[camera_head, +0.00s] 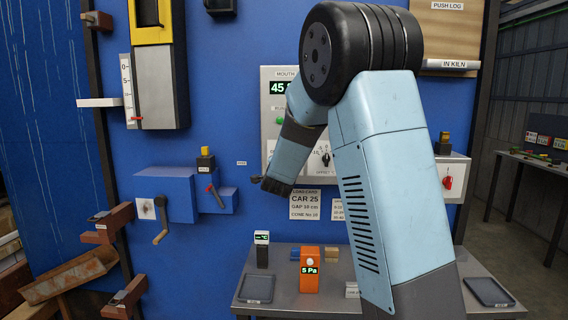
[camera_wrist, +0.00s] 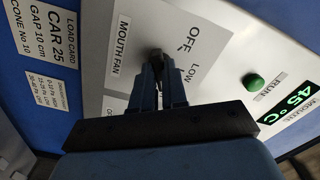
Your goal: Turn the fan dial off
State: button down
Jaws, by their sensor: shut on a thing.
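The mouth fan dial (camera_wrist: 155,54) is a small dark knob on a pale control panel (camera_wrist: 222,62) in the wrist view. OFF and LOW are printed beside it, and a MOUTH FAN label lies on the other side. My gripper (camera_wrist: 158,68) has its narrow fingers closed around the dial. The fingers cover much of the knob, so its pointer direction cannot be told. In the head view my arm hangs in front of the panel (camera_head: 270,100). It hides the fan dial, and the fingertips on it cannot be made out.
A green RUN button (camera_wrist: 254,82) and a 45 °C display (camera_wrist: 288,105) share the panel. Another dial (camera_head: 326,158) sits to the right of my wrist. Below stands a grey table (camera_head: 335,302) with an orange meter (camera_head: 309,270). A crank (camera_head: 160,222) projects at left.

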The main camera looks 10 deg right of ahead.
jog(key=shift+f+n, duration=0.15)
jog(key=shift+n, duration=0.15)
jog(key=shift+s+f+n, duration=0.1)
jog(key=shift+f+n, duration=0.05)
jog(key=shift+n, duration=11.55)
jog(key=c, duration=1.2)
grip_release()
jog(key=shift+o, duration=0.2)
jog(key=shift+r, duration=0.2)
